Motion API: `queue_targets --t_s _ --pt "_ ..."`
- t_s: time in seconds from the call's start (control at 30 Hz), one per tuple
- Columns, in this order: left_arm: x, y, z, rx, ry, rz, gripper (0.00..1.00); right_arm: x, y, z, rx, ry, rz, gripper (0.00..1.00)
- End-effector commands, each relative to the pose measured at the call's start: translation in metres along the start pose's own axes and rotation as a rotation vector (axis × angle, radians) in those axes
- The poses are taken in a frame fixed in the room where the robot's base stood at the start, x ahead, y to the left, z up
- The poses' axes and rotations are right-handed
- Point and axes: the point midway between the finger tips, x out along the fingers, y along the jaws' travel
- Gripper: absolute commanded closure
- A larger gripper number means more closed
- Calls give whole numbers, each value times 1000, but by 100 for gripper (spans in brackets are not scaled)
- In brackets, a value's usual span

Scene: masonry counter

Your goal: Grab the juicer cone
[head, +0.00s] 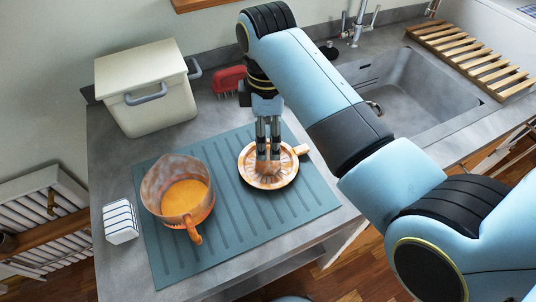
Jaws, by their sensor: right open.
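The juicer cone (268,176) is a round, orange and white streaked dish with a raised centre and a small handle at its right. It rests on the blue ribbed mat (240,230). My right gripper (268,158) points down over its centre, with the fingers open and their tips at or just above the raised middle. I cannot tell whether they touch it. The fingers hide part of the centre. My left gripper is not in the view.
An orange jug (172,167) with orange contents stands left on the mat. A striped block (120,221) sits beside the mat's left edge. A lidded cream box (150,100) and a red brush (228,80) stand behind. A sink (420,95) and slatted wooden rack (475,62) lie right.

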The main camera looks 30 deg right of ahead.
Motion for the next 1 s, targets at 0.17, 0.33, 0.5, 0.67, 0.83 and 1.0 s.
queue_targets --t_s 0.17,0.33,0.5,0.67,0.83,1.0 --pt "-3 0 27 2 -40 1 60 16 0 1 2 0 2 25" --pt "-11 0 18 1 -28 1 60 38 -7 6 3 -2 -3 25" --pt "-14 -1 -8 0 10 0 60 61 -7 6 3 1 0 25" --pt "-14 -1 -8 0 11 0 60 68 -7 6 3 2 2 25" --pt "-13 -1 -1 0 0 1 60 67 -7 6 4 2 3 30" --pt "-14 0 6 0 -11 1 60 67 -7 6 4 2 3 53"
